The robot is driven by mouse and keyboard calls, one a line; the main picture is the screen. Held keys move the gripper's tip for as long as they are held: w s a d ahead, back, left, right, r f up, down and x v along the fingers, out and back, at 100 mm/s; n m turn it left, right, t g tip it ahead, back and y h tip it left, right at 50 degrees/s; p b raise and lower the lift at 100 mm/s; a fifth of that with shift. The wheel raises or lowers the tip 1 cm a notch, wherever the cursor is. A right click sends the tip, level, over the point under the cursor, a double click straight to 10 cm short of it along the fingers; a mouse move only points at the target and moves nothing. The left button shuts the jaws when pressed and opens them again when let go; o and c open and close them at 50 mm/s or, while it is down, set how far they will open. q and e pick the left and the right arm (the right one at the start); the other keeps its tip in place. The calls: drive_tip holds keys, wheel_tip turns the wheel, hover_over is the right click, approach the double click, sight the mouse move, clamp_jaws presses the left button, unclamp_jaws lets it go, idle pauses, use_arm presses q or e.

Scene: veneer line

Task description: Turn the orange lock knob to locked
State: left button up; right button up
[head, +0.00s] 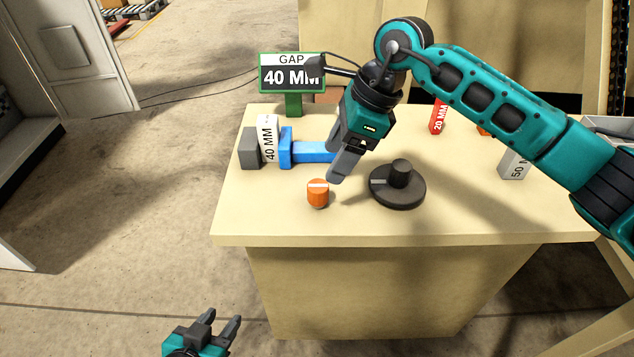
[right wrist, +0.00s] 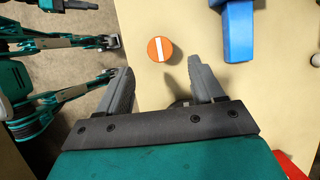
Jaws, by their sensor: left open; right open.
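The orange lock knob (head: 318,194) stands on the bench top near its front edge, with a white line across its top. In the right wrist view the knob (right wrist: 160,49) lies just beyond and between the fingertips. My right gripper (head: 338,180) is open and empty, just above and right of the knob; its fingers (right wrist: 160,75) are apart in the wrist view. It does not appear to touch the knob. My left gripper (head: 222,322) is open and empty, low in front of the bench. No lock markings are readable.
A black dial (head: 397,187) stands right of the knob. Behind are a blue slide (head: 310,152), a white 40 MM block (head: 267,140) against a grey stop (head: 249,148), and a GAP 40 MM sign (head: 291,73). Red (head: 438,117) and grey (head: 514,163) blocks stand further right.

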sight(319, 185)
drive_tip(key=x, duration=0.8)
drive_tip(key=shift+a+f, duration=0.1)
drive_tip(key=shift+a, duration=0.05)
drive_tip(key=c, duration=1.1)
